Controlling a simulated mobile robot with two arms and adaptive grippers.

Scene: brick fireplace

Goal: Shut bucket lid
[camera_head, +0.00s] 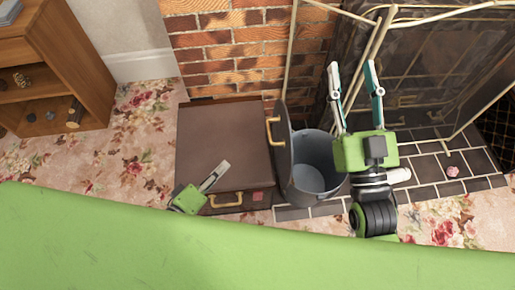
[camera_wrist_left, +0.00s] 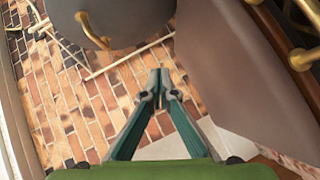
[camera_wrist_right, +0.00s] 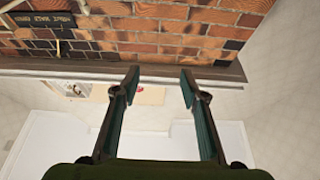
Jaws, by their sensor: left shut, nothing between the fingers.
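A grey bucket (camera_head: 317,165) stands on the hearth tiles with its mouth open upward. Its dark round lid (camera_head: 283,150) stands upright along the bucket's left rim, with a brass handle (camera_head: 271,132) facing left. In the left wrist view the lid (camera_wrist_left: 135,20) is at the top, its handle (camera_wrist_left: 90,30) showing. My left gripper (camera_head: 221,169) is shut and empty by the suitcase's front edge, left of the lid and apart from it; its fingertips (camera_wrist_left: 159,82) meet. My right gripper (camera_head: 352,68) is open and empty, above and right of the bucket; its fingers (camera_wrist_right: 160,78) are spread.
A brown suitcase (camera_head: 220,140) with brass handles stands directly left of the lid. A metal-framed fire screen (camera_head: 385,30) is behind and right of the bucket. A brick wall (camera_head: 235,50) is behind. A wooden shelf unit (camera_head: 65,55) stands far left, with open floral carpet between.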

